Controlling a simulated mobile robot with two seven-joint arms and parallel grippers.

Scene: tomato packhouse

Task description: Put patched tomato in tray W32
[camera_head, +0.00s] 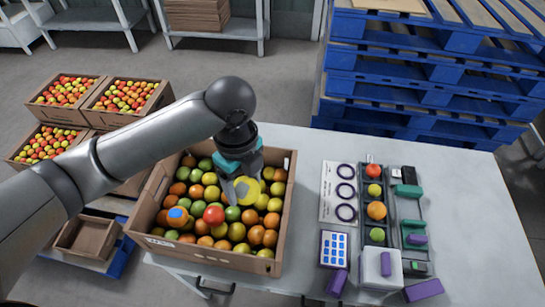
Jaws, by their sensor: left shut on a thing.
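My left gripper (246,189) points down into the cardboard crate of tomatoes and is shut on a yellow tomato (252,195), partly hidden by the fingers. From this view I cannot tell whether it is lifted clear of the others. An orange tomato with a blue patch (178,216) lies on the pile at the crate's left side. A narrow dark tray (376,224) on the table at right holds a column of several red, yellow, orange and green tomatoes. No W32 label is readable. My right gripper is not in view.
The cardboard crate (284,215) stands on the grey table (478,235). A white card with purple rings (338,192), a keypad (334,249), a white box (381,268) and green and purple items surround the tray. Blue pallets (420,90) stand behind. The table's right side is clear.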

